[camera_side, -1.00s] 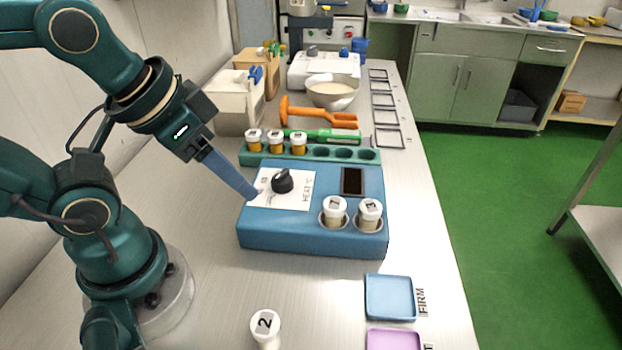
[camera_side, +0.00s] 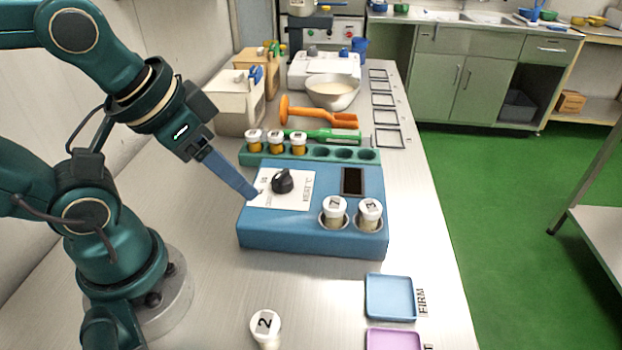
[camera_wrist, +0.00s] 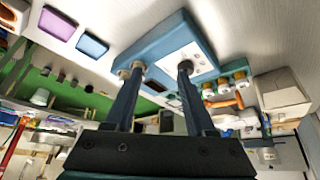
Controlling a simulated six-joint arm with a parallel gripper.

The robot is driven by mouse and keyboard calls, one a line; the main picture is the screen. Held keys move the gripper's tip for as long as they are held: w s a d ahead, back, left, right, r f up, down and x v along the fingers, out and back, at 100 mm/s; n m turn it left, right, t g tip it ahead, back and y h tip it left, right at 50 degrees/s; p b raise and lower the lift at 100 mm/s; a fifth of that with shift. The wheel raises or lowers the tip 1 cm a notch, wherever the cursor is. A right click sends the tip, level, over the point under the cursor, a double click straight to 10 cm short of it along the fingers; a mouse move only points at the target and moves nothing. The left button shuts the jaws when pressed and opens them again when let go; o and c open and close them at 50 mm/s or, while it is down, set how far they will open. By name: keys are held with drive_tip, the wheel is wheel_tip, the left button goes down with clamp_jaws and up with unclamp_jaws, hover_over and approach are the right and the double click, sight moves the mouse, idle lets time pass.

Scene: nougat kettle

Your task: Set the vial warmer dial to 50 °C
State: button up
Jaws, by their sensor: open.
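The vial warmer (camera_side: 290,238) is a blue box on the bench. A white dial plate on its top carries a black dial knob (camera_side: 283,181); the printed scale is too small to read, so I cannot tell its setting. Two white-capped vials, marked 1 (camera_side: 335,210) and 3 (camera_side: 370,212), sit in wells at its right front. A dark display panel (camera_side: 354,181) lies behind them. My gripper (camera_side: 253,194) is at the left edge of the plate, left of the knob and apart from it. In the wrist view my gripper (camera_wrist: 158,70) has its fingers spread, with nothing between them.
A green rack (camera_side: 320,154) with several amber vials stands behind the warmer. Vial 2 (camera_side: 265,328) stands at the front. Blue (camera_side: 390,297) and purple (camera_side: 393,340) trays lie front right. An orange tool (camera_side: 318,115) and a bowl (camera_side: 332,93) are further back.

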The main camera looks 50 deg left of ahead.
drive_tip(key=o, duration=0.3)
drive_tip(key=shift+o, duration=0.3)
drive_tip(key=shift+d+n, duration=0.1)
drive_tip(key=shift+n, duration=0.5)
drive_tip(key=n+g+h, duration=0.4)
drive_tip(key=n, duration=1.7)
hover_over(280, 172)
drive_tip(key=a, duration=0.2)
drive_tip(key=f, duration=0.4)
drive_tip(key=shift+s+d, duration=0.15)
drive_tip(key=shift+s, duration=0.2)
drive_tip(key=shift+f, duration=0.3)
drive_tip(key=shift+x, duration=2.35)
